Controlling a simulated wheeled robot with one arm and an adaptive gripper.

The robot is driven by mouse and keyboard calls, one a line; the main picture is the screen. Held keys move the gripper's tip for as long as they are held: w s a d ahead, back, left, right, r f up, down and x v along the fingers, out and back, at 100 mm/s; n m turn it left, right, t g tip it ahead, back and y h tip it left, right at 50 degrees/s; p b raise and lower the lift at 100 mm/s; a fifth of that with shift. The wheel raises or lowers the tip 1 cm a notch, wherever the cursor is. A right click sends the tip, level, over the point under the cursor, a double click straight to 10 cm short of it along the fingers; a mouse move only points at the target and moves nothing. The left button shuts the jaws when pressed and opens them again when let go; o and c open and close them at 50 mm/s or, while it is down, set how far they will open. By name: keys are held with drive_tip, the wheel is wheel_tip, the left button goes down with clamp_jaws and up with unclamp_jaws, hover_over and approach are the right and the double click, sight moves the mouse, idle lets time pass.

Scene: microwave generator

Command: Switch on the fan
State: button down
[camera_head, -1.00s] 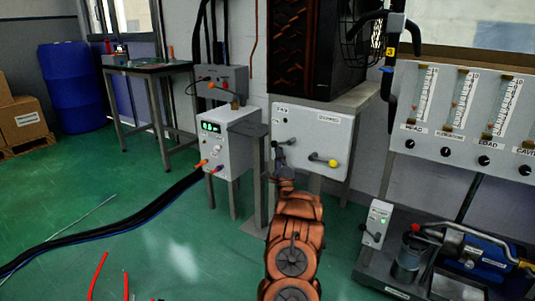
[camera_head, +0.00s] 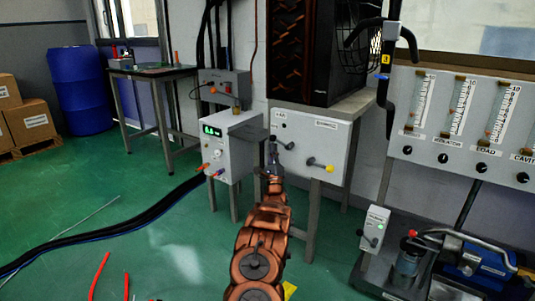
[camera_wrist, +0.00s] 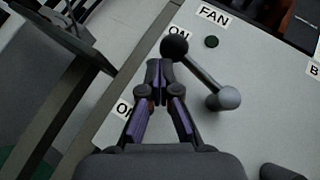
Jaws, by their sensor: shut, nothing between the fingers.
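A light grey panel box (camera_head: 340,140) carries a FAN label (camera_head: 281,114), which also shows in the wrist view (camera_wrist: 213,15). In the wrist view a lever runs from a grey round end (camera_wrist: 228,98) to a black ball (camera_wrist: 174,48) beside an ON label (camera_wrist: 180,32). A second label starting with O (camera_wrist: 125,106) is partly hidden by my gripper. A dark green round indicator (camera_wrist: 211,41) sits below FAN. My gripper (camera_wrist: 158,68) is shut and empty, its tips just beside the black ball; I cannot tell whether they touch. In the head view my gripper (camera_head: 273,143) is at the panel's left edge.
A second lever with a yellow ball (camera_head: 330,168) is on the same box. A white unit with a green display (camera_head: 230,145) stands close to the left. A dark fan housing (camera_head: 318,50) sits above. Gauges (camera_head: 460,120) and a pump bench (camera_head: 430,265) are right.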

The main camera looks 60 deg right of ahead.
drive_tip(key=shift+w+r+p, duration=0.15)
drive_tip(key=shift+r+p, duration=0.15)
drive_tip(key=shift+r, duration=0.6)
drive_tip(key=a+f+p, duration=0.1)
drive_tip(key=a+f, duration=0.4)
drive_tip(key=f, duration=0.7)
drive_tip(key=shift+w, duration=0.35)
idle(0.6)
